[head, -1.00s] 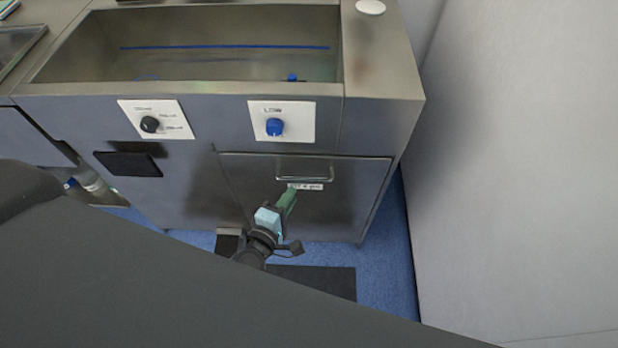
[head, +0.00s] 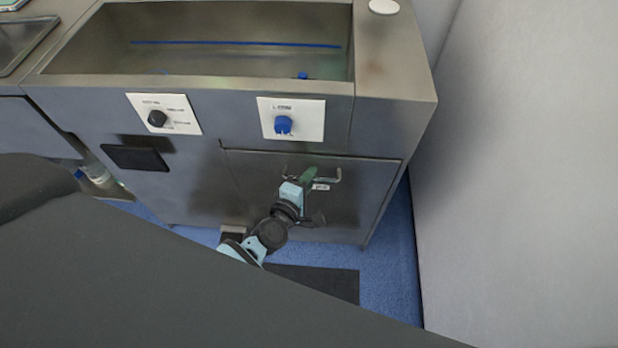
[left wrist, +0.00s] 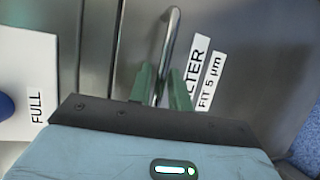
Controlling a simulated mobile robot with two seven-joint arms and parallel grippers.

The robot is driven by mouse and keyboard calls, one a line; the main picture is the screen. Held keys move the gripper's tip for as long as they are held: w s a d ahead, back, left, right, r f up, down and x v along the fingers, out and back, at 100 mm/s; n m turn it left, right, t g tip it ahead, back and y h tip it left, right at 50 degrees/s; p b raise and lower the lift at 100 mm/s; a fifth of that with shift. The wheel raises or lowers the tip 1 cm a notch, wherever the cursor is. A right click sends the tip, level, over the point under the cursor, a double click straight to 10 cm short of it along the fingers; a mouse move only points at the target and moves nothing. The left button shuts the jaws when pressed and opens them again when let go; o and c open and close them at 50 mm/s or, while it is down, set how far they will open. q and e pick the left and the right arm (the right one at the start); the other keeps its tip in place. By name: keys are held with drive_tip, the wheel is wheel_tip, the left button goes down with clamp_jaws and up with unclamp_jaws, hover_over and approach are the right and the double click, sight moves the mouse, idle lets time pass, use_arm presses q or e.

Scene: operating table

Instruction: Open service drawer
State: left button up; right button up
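The service drawer (head: 250,180) is a dark grey metal front panel below the blue knob, and it looks closed, flush with the cabinet. Its thin metal bar handle (head: 337,177) is partly hidden by my left gripper (head: 309,173) in the head view. In the left wrist view the handle (left wrist: 168,40) runs between the two green fingers of the left gripper (left wrist: 161,80), which sit close against it on both sides. A white filter label (left wrist: 205,75) lies beside the handle. My right gripper is in neither view.
Above the drawer are a blue knob (head: 283,125) and a black knob (head: 157,118) on white plates. An open sink basin (head: 230,65) tops the cabinet. A pale wall (head: 530,170) stands to the right, with blue floor between. A dark mat (head: 315,282) lies below the drawer.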

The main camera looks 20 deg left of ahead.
use_arm(q)
drive_tip(key=shift+c, duration=0.2)
clamp_jaws()
drive_tip(key=shift+s, duration=0.1)
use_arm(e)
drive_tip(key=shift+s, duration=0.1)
